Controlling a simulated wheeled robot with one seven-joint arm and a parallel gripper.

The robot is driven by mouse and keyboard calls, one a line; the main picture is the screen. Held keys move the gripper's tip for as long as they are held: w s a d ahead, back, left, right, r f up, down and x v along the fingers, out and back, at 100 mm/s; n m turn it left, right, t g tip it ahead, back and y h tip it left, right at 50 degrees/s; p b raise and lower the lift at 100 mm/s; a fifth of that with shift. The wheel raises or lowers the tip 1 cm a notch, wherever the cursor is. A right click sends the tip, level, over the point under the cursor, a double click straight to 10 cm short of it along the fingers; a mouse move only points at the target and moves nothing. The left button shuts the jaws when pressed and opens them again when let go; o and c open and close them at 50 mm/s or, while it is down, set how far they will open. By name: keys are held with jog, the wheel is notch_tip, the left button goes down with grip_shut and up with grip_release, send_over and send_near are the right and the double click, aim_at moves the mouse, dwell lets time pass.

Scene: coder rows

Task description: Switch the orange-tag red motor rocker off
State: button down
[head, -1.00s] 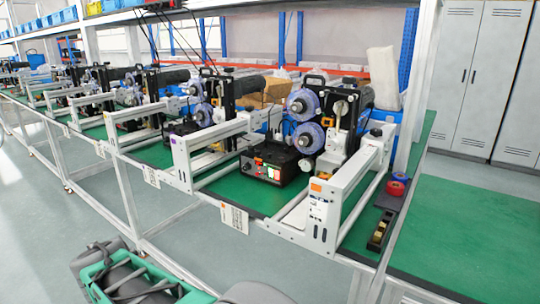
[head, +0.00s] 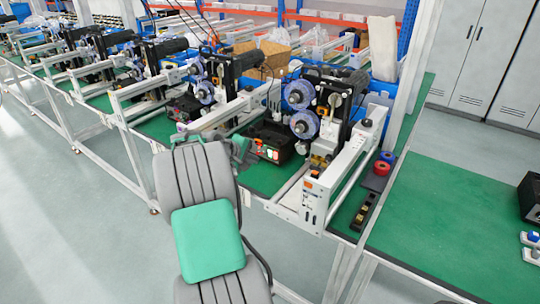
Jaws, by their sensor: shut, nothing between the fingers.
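A black control box (head: 284,136) stands on the green bench top beside the blue-and-black reel unit, inside the white frame. Its front shows a small red rocker (head: 260,145) and a pale panel part beside it. They are too small to tell the rocker's position. An orange tag (head: 308,185) is on the end of the white frame to the right; any tag on the box is hidden or too small to tell. My gripper (head: 249,153) is shut and empty, just left of the box front. I cannot tell whether it touches the box.
White rails (head: 345,160) of the frame stand right of the box. Red and blue tape rolls (head: 382,167) and a dark block (head: 364,211) lie further right. Similar machines line the bench to the left. The green bench at right has free room.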

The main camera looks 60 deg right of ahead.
aim_at(275, 157)
jog(key=p+x, duration=0.1)
jog(key=x, duration=0.8)
jog(key=shift+r, duration=0.1)
jog(key=d, duration=0.1)
jog(key=d+p, duration=0.1)
jog(key=shift+s+d+r, duration=0.2)
jog(key=shift+d+r, duration=0.15)
jog(key=shift+d, duration=0.45)
